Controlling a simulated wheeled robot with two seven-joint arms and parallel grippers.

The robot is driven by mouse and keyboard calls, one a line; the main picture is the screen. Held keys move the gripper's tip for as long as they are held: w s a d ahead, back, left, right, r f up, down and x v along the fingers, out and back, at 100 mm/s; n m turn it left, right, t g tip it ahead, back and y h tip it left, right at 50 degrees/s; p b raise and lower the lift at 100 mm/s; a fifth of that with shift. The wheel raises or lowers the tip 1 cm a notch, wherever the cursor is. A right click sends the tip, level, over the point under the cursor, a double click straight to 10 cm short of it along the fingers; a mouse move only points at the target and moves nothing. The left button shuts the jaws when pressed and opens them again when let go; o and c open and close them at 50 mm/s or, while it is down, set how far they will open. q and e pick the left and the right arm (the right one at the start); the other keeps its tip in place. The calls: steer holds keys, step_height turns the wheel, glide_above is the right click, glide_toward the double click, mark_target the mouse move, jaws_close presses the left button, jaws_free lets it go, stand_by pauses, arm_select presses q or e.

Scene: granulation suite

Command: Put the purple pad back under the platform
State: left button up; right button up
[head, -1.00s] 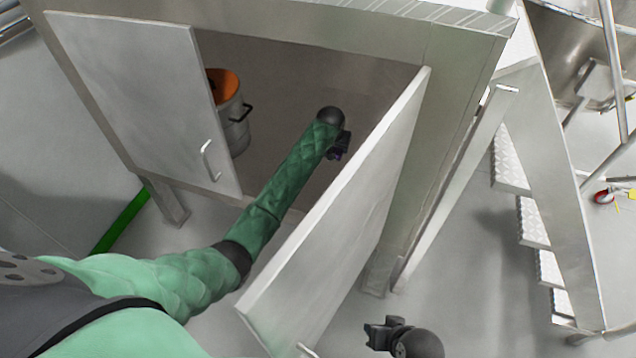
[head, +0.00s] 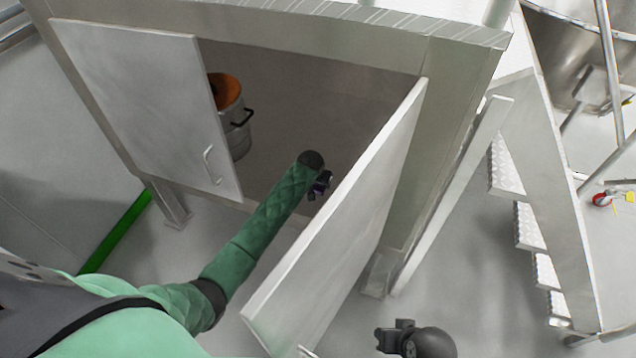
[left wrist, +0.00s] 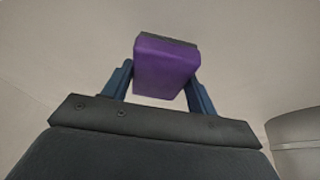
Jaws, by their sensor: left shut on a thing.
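The purple pad (left wrist: 164,68) is a small block with a dark grey face, shown in the left wrist view between the blue fingers of my left gripper (left wrist: 160,80). That gripper is shut on it. In the head view my left gripper (head: 320,185) is in the opening under the platform (head: 345,38), just left of the open right door (head: 345,220). The pad is barely visible there. My right gripper (head: 391,335) is outside, right of that door, at the bottom. Its jaws are too unclear to read.
The left door (head: 135,95) covers the left part of the opening. A metal pot (head: 236,125) with an orange inside stands behind it and shows at the right edge of the wrist view (left wrist: 298,145). Steps (head: 535,185) stand at right.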

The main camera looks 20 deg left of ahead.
arm_select(q)
steer(key=shift+f, duration=0.2)
steer(key=shift+f, duration=0.15)
steer(key=o, duration=1)
steer(key=shift+c, duration=0.2)
steer(key=v, duration=1.2)
